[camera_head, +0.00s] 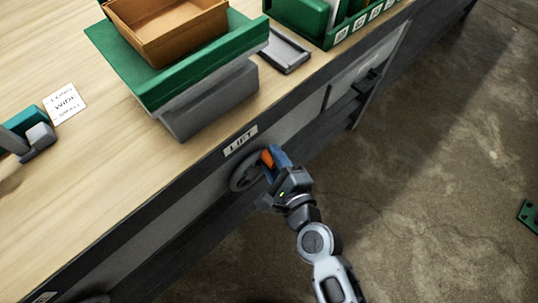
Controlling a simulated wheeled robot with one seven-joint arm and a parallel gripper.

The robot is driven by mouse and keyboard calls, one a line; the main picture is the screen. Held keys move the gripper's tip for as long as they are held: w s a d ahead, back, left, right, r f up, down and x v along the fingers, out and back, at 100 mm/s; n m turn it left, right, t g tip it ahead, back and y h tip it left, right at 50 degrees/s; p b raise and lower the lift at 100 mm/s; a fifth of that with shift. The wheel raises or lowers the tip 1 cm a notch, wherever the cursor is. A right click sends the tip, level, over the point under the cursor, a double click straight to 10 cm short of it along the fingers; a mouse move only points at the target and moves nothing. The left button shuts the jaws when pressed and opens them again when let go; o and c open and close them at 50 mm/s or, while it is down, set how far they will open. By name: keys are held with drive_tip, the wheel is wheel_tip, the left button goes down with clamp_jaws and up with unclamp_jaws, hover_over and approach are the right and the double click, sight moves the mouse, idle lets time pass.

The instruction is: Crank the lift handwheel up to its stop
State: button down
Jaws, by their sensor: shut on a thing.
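The lift handwheel (239,181) is a dark round wheel on the front of the bench, just under a white label reading "LIFT" (241,140). An orange knob (267,158) shows at the wheel's right side. My gripper (272,161) is shut on this orange knob, with a blue finger beside it. My gripper and wrist hide the right part of the wheel. Above the label, a grey lift block (212,103) on the bench carries a green platform (150,85) with an open brown box (170,32) on it.
A grey tray (286,52) and a green rack (335,38) stand at the back of the wooden bench top (75,190). A card (65,103) and a teal-and-grey device (28,135) are at left. Concrete floor (430,170) is open to the right, with a green piece (529,215) at the edge.

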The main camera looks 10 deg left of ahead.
drive_tip(key=shift+w+d+f+m+g+p, duration=0.15)
drive_tip(key=shift+w+d+m+g+p, duration=0.15)
drive_tip(key=shift+m+p, duration=0.25)
drive_tip(key=shift+w+d+f+m+g+p, duration=0.15)
drive_tip(key=shift+w+m+g+p, duration=0.15)
drive_tip(key=shift+m+p, duration=0.2)
drive_tip(key=shift+w+d+f+m+g+y+p, duration=0.15)
drive_tip(key=shift+f+m+g+y+p, duration=0.3)
drive_tip(key=shift+f+m+g+p, duration=0.55)
drive_tip(key=shift+w+d+f+m+g+y+p, duration=0.15)
drive_tip(key=shift+f+m+g+y+p, duration=0.3)
drive_tip(key=shift+f+m+p, duration=0.65)
drive_tip(key=shift+r+m+b, duration=0.15)
drive_tip(key=shift+m+b, duration=0.1)
drive_tip(key=shift+b, duration=0.2)
drive_tip(key=c, duration=1)
unclamp_jaws()
